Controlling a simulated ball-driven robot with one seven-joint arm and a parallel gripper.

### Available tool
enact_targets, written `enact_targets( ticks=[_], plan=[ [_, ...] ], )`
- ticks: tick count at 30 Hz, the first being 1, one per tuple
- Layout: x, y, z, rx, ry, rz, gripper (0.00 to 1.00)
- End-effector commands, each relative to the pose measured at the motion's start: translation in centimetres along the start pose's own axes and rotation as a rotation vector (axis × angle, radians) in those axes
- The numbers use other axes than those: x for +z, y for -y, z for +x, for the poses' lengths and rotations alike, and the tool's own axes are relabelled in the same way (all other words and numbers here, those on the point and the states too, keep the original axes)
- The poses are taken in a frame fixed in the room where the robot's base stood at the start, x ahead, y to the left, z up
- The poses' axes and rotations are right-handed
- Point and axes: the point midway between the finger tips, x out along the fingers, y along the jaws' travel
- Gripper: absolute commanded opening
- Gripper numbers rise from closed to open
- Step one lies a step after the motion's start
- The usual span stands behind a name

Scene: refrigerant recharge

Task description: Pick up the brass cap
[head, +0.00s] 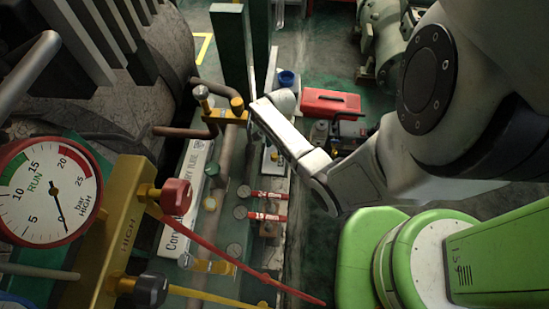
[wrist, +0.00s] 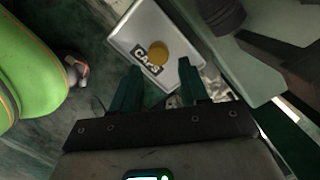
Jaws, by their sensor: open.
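The brass cap (wrist: 158,53) is a small round yellow piece. In the wrist view it lies on a white tray (wrist: 130,38), partly over the black label reading "CAPS". My gripper (wrist: 160,67) is open and empty, its two dark green fingers pointing toward the tray. The cap shows between and just past the fingertips, apart from both. How far the fingers are above the tray I cannot tell. In the head view my pale arm reaches over the bench, and I cannot make out the fingers there.
In the head view a pressure gauge (head: 48,190) and a yellow manifold (head: 105,240) stand at left. A red hose (head: 225,258) crosses the front. A red toolbox (head: 330,103) lies behind. In the wrist view a dark round part (wrist: 218,15) is close to the tray's right.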

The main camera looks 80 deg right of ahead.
Motion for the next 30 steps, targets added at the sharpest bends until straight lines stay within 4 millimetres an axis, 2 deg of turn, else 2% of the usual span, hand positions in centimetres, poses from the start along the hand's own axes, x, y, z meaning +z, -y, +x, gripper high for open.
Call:
enact_targets(
  ticks=[5,13,16,23,30],
  plan=[
    [-0.1,-0.1,1.3,0.001,-0.001,0.0,0.44],
    [-0.1,-0.3,5.0,0.0,-0.002,-0.001,0.44],
    [-0.1,-0.3,5.6,0.001,-0.001,0.0,0.44],
    [0.0,-0.3,5.6,-0.001,-0.001,-0.001,0.44],
    [0.0,-0.3,5.6,-0.001,-0.001,-0.001,0.23]
  ],
)
